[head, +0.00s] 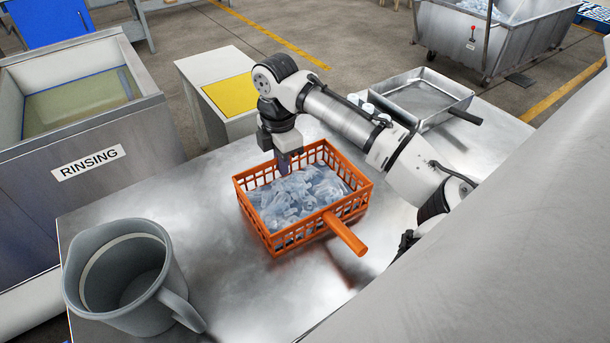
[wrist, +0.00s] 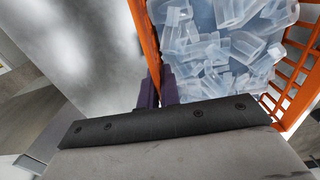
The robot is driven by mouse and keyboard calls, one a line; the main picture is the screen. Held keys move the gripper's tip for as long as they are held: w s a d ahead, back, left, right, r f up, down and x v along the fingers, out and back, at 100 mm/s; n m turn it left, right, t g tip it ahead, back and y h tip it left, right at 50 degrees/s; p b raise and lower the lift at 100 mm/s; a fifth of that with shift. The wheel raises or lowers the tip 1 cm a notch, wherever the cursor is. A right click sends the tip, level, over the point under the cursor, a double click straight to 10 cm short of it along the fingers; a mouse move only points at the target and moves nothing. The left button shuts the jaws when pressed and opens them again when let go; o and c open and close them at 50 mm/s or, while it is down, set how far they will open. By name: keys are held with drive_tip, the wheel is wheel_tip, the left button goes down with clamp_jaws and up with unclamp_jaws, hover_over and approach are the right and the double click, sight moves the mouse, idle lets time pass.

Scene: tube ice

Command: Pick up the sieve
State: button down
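The sieve is an orange slotted basket (head: 358,203) with an orange handle (head: 345,235) pointing to the front right. It stands on the steel table, filled with clear tube ice (head: 298,195). My gripper (head: 284,168) reaches down at the sieve's back left wall. In the wrist view the dark purple fingers (wrist: 159,90) are close together, one on each side of the thin orange wall (wrist: 147,40). They look shut on that wall; the fingertips are partly hidden by it. The ice lies to the right of the fingers.
A grey jug (head: 125,280) stands front left on the steel table (head: 190,200). A metal pan (head: 425,98) with a dark handle and small white cups (head: 360,103) are at the back. The rinsing basin (head: 85,165) is at left. The table between jug and sieve is clear.

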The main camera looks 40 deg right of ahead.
drive_tip(key=shift+r, duration=0.15)
wheel_tip(320, 180, up, 20)
drive_tip(key=p, duration=0.1)
idle(1.1)
idle(0.5)
